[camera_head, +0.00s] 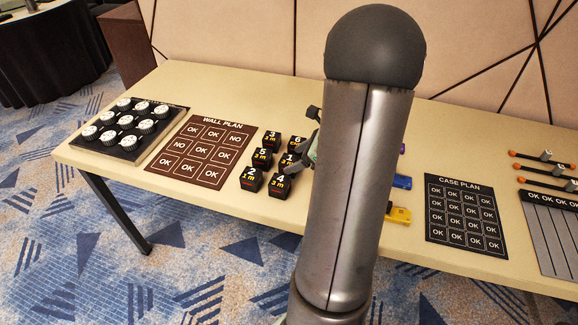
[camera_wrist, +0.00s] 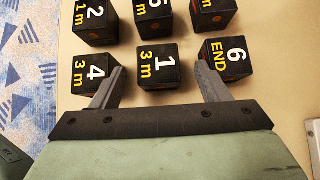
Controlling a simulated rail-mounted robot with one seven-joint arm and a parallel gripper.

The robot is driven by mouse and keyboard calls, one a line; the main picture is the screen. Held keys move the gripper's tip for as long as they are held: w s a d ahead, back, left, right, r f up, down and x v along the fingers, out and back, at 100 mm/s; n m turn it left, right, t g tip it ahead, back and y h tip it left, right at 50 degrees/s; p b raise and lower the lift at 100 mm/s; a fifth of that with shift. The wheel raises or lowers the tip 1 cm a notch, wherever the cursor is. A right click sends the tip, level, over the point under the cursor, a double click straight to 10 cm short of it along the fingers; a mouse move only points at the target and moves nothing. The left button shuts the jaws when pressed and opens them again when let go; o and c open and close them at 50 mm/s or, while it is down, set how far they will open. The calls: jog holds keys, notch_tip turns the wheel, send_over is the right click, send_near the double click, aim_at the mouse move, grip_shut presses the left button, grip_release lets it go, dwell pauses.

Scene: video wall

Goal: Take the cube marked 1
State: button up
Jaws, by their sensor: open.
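The cube marked 1 (camera_wrist: 158,66) is black with a white "1" and a yellow "3 m". In the wrist view it lies ahead of my gripper (camera_wrist: 160,86), between the two finger lines. My gripper is open, with one grey finger on each side and nothing held. The cube marked 4 (camera_wrist: 92,72) is by the left finger and the cube marked 6 (camera_wrist: 224,60) is by the right finger. In the head view the cube marked 1 (camera_head: 288,160) shows left of my arm, which hides most of my gripper (camera_head: 304,154).
The cube marked 2 (camera_head: 251,179) and others stand close around on the beige table. The wall plan board (camera_head: 204,152) and a black tray with white knobs (camera_head: 125,130) lie left. A case plan board (camera_head: 463,215) and blue (camera_head: 402,181) and yellow (camera_head: 399,215) items lie right.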

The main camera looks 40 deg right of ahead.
aim_at(290, 160)
jog(key=x, duration=0.5)
jog(key=shift+w+a+r+b, duration=0.1)
jog(key=shift+a+r+b, duration=0.1)
jog(key=shift+b, duration=0.1)
jog(key=c, duration=1.1)
